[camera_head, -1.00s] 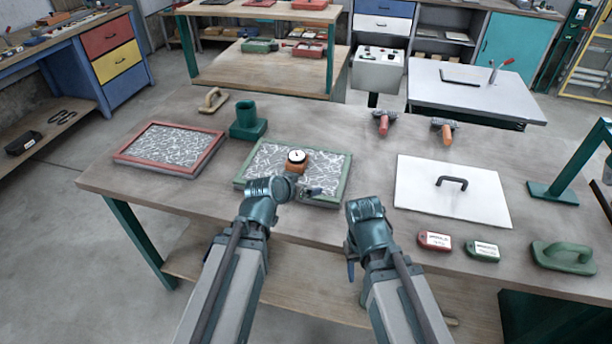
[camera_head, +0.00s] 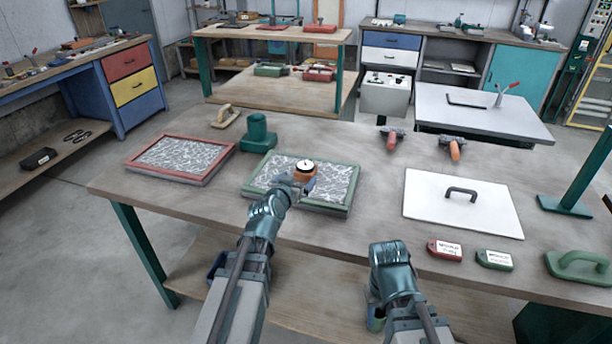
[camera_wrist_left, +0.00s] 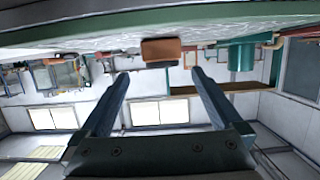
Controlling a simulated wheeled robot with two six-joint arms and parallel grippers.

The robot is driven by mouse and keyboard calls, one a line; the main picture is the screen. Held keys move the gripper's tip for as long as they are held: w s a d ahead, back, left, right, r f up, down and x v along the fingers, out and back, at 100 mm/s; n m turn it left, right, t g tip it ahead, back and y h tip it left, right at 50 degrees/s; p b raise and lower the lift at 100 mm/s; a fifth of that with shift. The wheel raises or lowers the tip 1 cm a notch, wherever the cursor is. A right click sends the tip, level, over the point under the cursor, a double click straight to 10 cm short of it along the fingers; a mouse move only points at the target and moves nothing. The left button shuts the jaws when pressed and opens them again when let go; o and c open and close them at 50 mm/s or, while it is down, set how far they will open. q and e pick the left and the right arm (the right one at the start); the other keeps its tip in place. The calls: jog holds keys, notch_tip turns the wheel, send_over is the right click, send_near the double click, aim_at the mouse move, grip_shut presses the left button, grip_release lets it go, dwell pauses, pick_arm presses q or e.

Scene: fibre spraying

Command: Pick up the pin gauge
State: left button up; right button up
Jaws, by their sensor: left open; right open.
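The pin gauge (camera_head: 304,171) has an orange body and a round white dial. It stands on the fibre panel in the green frame (camera_head: 348,199). My left gripper (camera_head: 302,186) is just in front of the gauge in the head view and hides part of its base. The left wrist view, upside down, shows the gauge's orange body (camera_wrist_left: 161,48) beyond and between the two open fingertips (camera_wrist_left: 160,73), with nothing held. My right gripper (camera_head: 376,318) is low at the table's front edge, its fingers mostly hidden behind its own wrist.
A red-framed panel (camera_head: 128,164) lies to the left. A green cup-shaped holder (camera_head: 257,133) stands behind the green frame. A white plate with a black handle (camera_head: 495,212), red tag (camera_head: 444,250) and green tag (camera_head: 494,260) lie right. Bare tabletop separates the green frame from the plate.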

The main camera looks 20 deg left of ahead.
aim_at(306, 168)
pick_arm(q)
jog(key=b+x, duration=0.2)
jog(key=x, duration=0.8)
jog(key=shift+a, duration=0.2)
jog(key=shift+s+r, duration=0.1)
pick_arm(e)
notch_tip(306, 168, down, 3)
jog(key=shift+r, duration=0.2)
pick_arm(q)
jog(key=shift+c, duration=0.7)
jog(key=c, duration=1.4)
jog(key=shift+r, duration=0.15)
pick_arm(e)
jog(key=shift+r, duration=0.1)
